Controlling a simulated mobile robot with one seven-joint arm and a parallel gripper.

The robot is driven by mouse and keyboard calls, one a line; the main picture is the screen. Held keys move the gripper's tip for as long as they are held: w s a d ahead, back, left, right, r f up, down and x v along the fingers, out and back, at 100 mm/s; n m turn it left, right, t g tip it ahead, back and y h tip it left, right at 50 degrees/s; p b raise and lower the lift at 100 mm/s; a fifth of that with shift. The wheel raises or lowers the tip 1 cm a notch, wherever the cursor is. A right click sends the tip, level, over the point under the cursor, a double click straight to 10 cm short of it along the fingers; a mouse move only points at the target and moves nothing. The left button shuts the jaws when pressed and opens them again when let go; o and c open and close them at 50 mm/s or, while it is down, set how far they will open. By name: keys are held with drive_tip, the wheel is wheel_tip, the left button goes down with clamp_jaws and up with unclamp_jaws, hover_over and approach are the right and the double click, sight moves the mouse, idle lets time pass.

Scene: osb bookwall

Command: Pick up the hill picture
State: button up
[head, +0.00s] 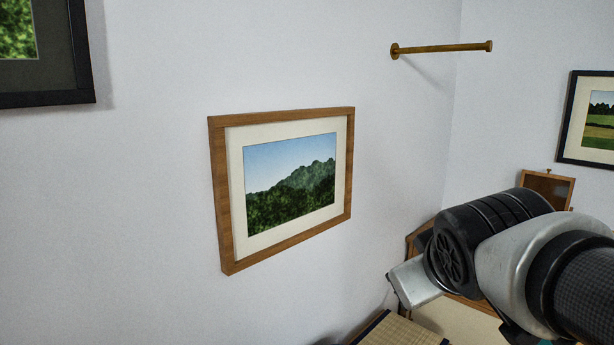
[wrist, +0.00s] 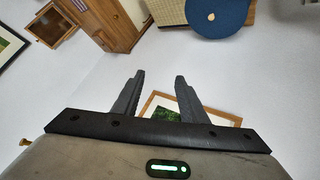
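The hill picture (head: 290,198) hangs on the white wall near the middle of the head view, in a brown wooden frame with a pale mat and green hills under blue sky. In the head view my arm reaches in from the lower right, apart from the picture; my fingertips cannot be made out there. In the wrist view my gripper (wrist: 159,76) is open, with a clear gap between its two dark fingers and nothing held. The hill picture (wrist: 165,114) shows behind the fingers, partly hidden by them and the gripper body.
A brass rod (head: 440,48) juts from the wall at upper right. Dark-framed pictures hang at the left (head: 48,98) and right (head: 566,135). A small wooden box (head: 548,186) stands behind my arm. A blue round cushion (wrist: 232,14) shows in the wrist view. The wall around the picture is bare.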

drive_tip(key=w+a+r+n+t+p, duration=0.1)
drive_tip(key=w+r+n+t, duration=0.35)
drive_tip(key=w+r, duration=0.55)
drive_tip(key=n+t+y+p, duration=0.1)
drive_tip(key=n+t+y, duration=0.1)
drive_tip(key=n+y, duration=0.95)
approach(296, 114)
drive_tip(key=w+a+h, duration=0.1)
drive_tip(key=w, duration=0.1)
drive_tip(key=w+a+n, duration=0.1)
drive_tip(key=w, duration=0.1)
drive_tip(key=w+a+n+h, duration=0.1)
drive_tip(key=w+a, duration=0.1)
drive_tip(key=shift+a+r+h+p, duration=0.1)
drive_tip(key=shift+r+h+p, duration=0.15)
drive_tip(key=shift+h+p, duration=0.1)
clamp_jaws()
drive_tip(key=shift+r+t, duration=0.2)
drive_tip(key=shift+t, duration=0.05)
